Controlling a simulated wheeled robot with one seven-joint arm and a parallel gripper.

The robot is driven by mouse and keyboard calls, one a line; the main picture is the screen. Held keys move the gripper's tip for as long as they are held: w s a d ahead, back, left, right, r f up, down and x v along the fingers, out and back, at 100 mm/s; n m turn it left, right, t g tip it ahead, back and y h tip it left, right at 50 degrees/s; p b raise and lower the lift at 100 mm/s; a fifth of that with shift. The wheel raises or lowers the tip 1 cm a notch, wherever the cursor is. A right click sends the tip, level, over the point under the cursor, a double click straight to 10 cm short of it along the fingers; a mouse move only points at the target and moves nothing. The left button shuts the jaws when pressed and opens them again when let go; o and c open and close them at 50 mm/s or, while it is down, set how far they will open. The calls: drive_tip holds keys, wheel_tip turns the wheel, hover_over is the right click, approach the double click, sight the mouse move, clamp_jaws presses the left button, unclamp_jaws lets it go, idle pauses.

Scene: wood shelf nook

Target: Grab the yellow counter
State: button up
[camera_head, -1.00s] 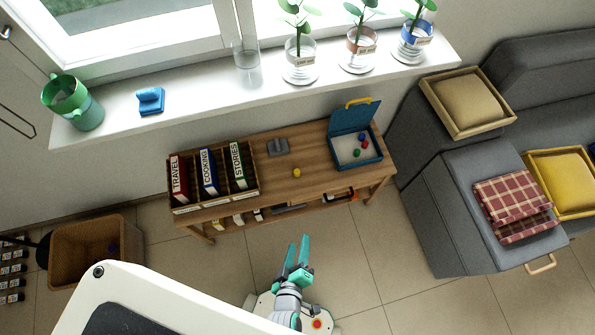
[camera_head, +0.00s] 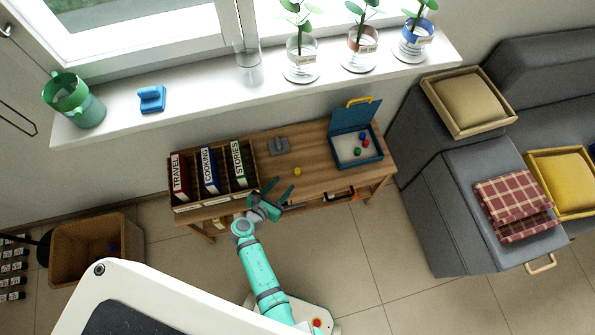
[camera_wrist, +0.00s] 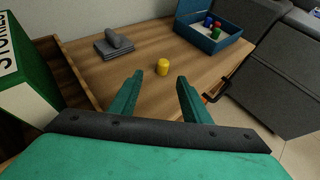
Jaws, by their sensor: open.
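The yellow counter (camera_head: 297,171) is a small upright cylinder on the wooden shelf top (camera_head: 315,183). In the wrist view the yellow counter (camera_wrist: 162,67) stands beyond my fingertips, between their lines. My gripper (camera_head: 281,188) is open and empty at the front edge of the shelf, just left of and nearer than the counter. In the wrist view my gripper (camera_wrist: 160,82) shows two teal fingers spread apart, with wood between them.
A grey object (camera_head: 278,146) lies behind the counter. A blue open box (camera_head: 372,157) holding several coloured counters stands at right. A wooden book rack (camera_head: 254,186) with labelled books is at left. The shelf top around the counter is clear.

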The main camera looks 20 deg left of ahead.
sight(296, 173)
drive_tip(key=x, duration=0.5)
drive_tip(key=shift+d, duration=0.1)
drive_tip(key=shift+d+x, duration=0.15)
drive_tip(key=shift+x, duration=1.2)
drive_tip(key=shift+d+x, duration=0.15)
drive_tip(key=shift+x, duration=1.15)
drive_tip(key=shift+s+f, duration=0.1)
drive_tip(key=shift+f, duration=0.05)
clamp_jaws()
